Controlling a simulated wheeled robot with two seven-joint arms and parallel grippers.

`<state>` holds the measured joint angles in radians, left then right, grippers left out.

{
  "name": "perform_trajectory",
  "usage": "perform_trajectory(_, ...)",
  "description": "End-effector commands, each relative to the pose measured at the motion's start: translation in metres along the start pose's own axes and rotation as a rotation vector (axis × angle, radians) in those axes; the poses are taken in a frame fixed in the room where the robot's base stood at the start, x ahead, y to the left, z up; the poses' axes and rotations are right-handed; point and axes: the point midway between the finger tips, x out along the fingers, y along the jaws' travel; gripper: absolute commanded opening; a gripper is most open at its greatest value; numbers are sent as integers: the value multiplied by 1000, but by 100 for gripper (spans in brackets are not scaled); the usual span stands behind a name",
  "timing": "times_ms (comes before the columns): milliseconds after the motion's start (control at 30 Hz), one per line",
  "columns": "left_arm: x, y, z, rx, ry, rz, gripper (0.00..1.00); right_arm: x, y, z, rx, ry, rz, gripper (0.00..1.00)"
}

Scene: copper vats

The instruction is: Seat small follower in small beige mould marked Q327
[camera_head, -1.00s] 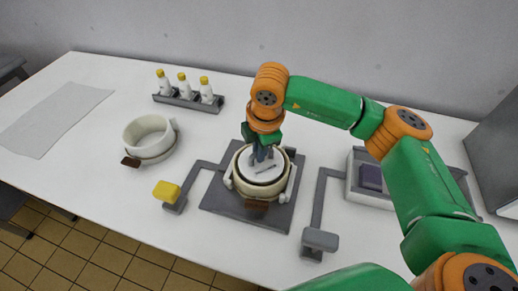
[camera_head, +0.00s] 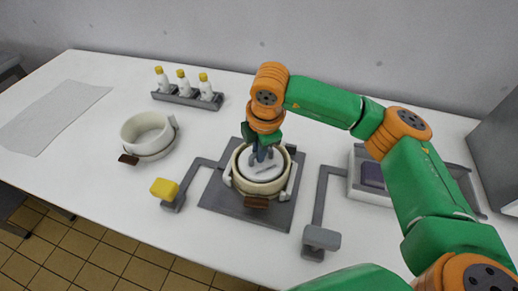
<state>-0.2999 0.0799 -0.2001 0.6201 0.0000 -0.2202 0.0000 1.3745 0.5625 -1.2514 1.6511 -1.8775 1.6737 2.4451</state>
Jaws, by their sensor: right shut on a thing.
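A beige mould (camera_head: 265,188) stands on a dark grey base plate (camera_head: 222,200) in the middle of the table. A brown tag (camera_head: 256,202) hangs at its front, its writing too small to read. A light round follower (camera_head: 267,170) lies inside the mould's rim. My right gripper (camera_head: 262,155) points down into the mould and is shut on the follower's top. How deep the follower sits, and whether it touches the wall all round, I cannot tell. A second, whiter mould (camera_head: 148,133) with a brown tag stands to the left. My left gripper is not in view.
A yellow pad (camera_head: 164,189) on a grey arm stands left of the plate, and a grey pad (camera_head: 321,238) stands front right. A rack (camera_head: 187,96) with three yellow-capped bottles is behind. A grey tray (camera_head: 360,190) is right. A pale sheet covers the far left.

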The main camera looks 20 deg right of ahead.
Motion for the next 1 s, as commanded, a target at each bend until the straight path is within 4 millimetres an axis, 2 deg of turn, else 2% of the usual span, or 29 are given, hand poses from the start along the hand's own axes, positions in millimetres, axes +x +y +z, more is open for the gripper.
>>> perform_trajectory(133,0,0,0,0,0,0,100,0,0,0,0,0,0,0)
perform_trajectory(167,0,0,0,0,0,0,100,0,0,0,0,0,0,19)
perform_trajectory(200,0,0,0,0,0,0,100,0,0,0,0,0,0,30)
perform_trajectory(300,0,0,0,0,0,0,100,0,0,0,0,0,0,51)
perform_trajectory(600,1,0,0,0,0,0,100,-3,0,0,0,1,1,51)
perform_trajectory(667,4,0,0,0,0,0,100,-11,1,0,1,1,4,51)
perform_trajectory(900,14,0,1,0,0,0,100,-60,0,0,-1,1,3,51)
perform_trajectory(1000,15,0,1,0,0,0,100,-69,0,0,0,1,1,51)
